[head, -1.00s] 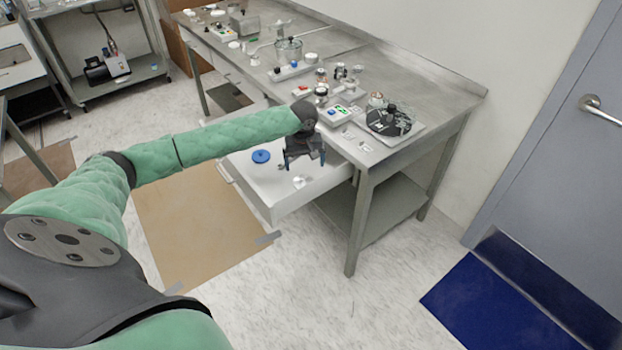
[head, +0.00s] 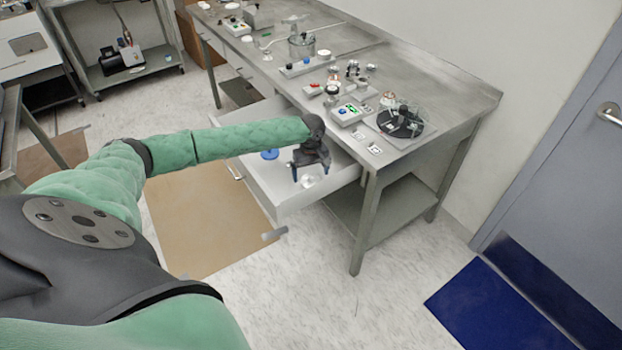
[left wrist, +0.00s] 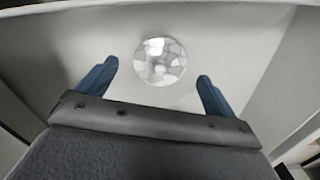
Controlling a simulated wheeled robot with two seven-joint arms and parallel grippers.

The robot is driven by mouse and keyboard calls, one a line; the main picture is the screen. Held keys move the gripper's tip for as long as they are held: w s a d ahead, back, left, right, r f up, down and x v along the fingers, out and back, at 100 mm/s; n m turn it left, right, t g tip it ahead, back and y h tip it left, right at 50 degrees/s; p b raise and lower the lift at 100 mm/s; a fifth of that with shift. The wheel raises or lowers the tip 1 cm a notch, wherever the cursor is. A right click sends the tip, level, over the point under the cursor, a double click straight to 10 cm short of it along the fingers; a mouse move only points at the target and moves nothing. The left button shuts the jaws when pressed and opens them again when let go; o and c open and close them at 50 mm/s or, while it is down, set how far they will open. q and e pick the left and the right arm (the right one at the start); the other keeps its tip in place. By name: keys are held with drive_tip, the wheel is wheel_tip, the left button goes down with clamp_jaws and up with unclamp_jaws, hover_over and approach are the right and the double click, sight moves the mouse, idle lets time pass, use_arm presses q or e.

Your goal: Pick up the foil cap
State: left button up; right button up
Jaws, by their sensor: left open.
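The foil cap (left wrist: 160,60) is a round, silvery, crinkled piece lying on the white floor of the open drawer (head: 285,205). In the head view the foil cap (head: 307,182) is small and sits near the drawer's front right corner. My left gripper (head: 310,172) is over the drawer, close to the cap. In the left wrist view the two blue fingers of my left gripper (left wrist: 154,85) are spread wide and empty. The cap lies ahead of the fingertips, roughly centred between them, and nothing touches it. My right gripper does not show.
A blue disc (head: 270,154) lies in the drawer left of the gripper. The steel bench (head: 455,92) above holds several instruments, including a control box (head: 347,115) and a dark round device (head: 400,122). The drawer walls stand around the cap. Floor in front is clear.

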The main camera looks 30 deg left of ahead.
use_arm(q)
drive_tip(key=shift+f, duration=1.1)
drive_tip(key=c, duration=1.1)
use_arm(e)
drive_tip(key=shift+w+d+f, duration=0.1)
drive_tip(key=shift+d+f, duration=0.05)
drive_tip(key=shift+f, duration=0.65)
use_arm(q)
drive_tip(key=shift+r, duration=0.2)
